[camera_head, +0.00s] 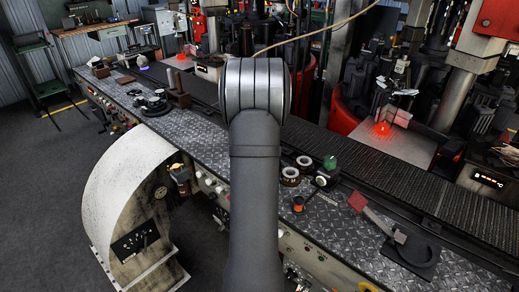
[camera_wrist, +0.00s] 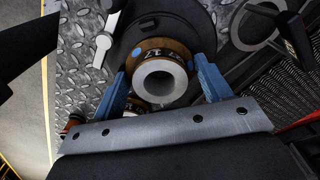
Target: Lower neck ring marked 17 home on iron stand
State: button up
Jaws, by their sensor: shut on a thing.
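The neck ring (camera_wrist: 183,52) shows in the wrist view as a brown ring with a pale, hollow middle. An upside-down 17 and blue dots are on its upper face. My gripper (camera_wrist: 161,70) has one blue finger on each side of it and is shut on it. A dark round stand (camera_wrist: 122,50) lies beyond and partly behind the ring. The ring hides part of the stand, and I cannot tell whether they touch. In the head view my own arm hides the gripper and held ring.
Another ring (camera_wrist: 135,105) shows partly below the held one. A pale-handled tool (camera_wrist: 108,30) lies left of the stand. In the head view, small rings (camera_head: 290,176) and a green-topped item (camera_head: 329,163) stand on the tread-plate bench (camera_head: 345,240).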

jog(key=o, duration=1.3)
jog(key=shift+s+f, duration=0.1)
jog(key=shift+f, duration=0.35)
jog(key=shift+c, duration=0.2)
notch_tip(320, 180, up, 18)
jog(key=shift+r, duration=0.2)
jog(key=shift+w, duration=0.2)
notch_tip(320, 180, up, 7)
jog(key=shift+f, duration=0.1)
notch_tip(320, 180, down, 8)
jog(key=shift+f, duration=0.2)
jog(key=shift+r, duration=0.1)
